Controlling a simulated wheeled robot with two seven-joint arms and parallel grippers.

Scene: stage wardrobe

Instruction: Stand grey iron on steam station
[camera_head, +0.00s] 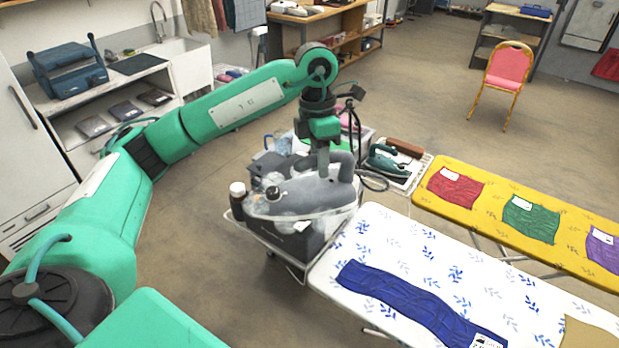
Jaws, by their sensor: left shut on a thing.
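The grey iron (300,198) is in the middle of the view, its nose pointing left and its handle to the right. My left gripper (323,162) reaches down from above and is shut on the iron, with its fingertips partly hidden at the handle. The iron is above a dark box-like unit (290,240) at the end of the white ironing board, which may be the steam station. The iron hides much of this unit, and I cannot tell whether the two touch. My right gripper is not in view.
A brown bottle with a white cap (237,203) and clear plastic containers crowd the iron's left side. A teal iron (388,160) rests behind, near the yellow ironing board (490,220). The white ironing board (400,240) bears a blue cloth (415,300).

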